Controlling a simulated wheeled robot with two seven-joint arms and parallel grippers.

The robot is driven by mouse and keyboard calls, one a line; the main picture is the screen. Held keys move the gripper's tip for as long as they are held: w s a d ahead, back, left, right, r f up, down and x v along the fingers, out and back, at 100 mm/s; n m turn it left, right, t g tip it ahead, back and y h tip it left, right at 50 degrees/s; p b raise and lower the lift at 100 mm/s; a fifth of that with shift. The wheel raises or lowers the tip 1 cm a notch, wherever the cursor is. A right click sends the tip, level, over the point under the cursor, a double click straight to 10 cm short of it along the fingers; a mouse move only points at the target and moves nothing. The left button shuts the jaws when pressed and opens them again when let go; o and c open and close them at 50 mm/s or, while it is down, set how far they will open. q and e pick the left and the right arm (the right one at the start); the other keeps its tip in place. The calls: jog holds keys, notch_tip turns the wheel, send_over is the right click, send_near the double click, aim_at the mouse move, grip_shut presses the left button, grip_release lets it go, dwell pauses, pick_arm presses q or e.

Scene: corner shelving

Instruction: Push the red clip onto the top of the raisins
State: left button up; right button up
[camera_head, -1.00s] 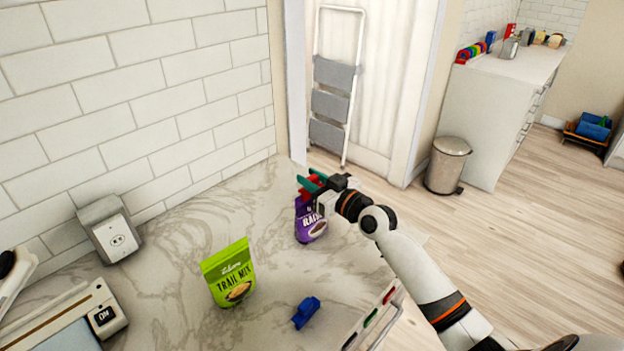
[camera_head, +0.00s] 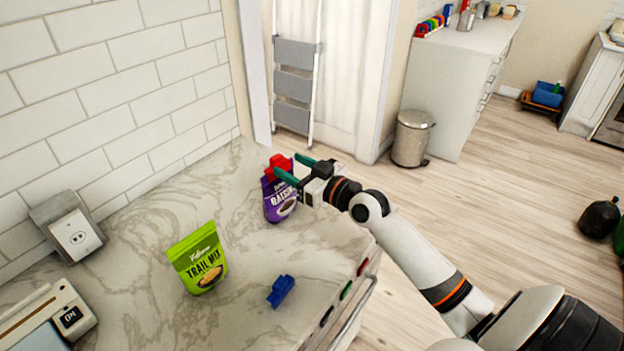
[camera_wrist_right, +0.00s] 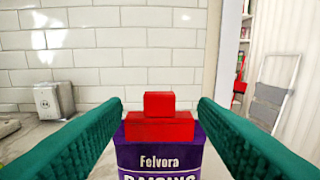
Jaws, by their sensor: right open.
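The purple raisins bag (camera_head: 280,205) stands upright on the marble counter; it also shows in the right wrist view (camera_wrist_right: 160,158). The red clip (camera_head: 279,163) sits at the bag's top edge, centred over it in the right wrist view (camera_wrist_right: 158,124). I cannot tell how far down it is seated. My right gripper (camera_head: 290,169) is open, its green fingers pointing at the clip, one on each side. In the right wrist view a gap shows between the fingers and the clip's upper block. My left gripper is not in view.
A green trail mix bag (camera_head: 199,262) stands on the marble counter (camera_head: 150,225), with a blue clip (camera_head: 281,291) lying nearby. A wall outlet box (camera_head: 72,230) and a scale-like device (camera_head: 55,315) are at the left.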

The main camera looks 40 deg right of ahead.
jog(key=b+v, duration=0.1)
jog(key=v, duration=0.5)
jog(key=shift+s, duration=0.3)
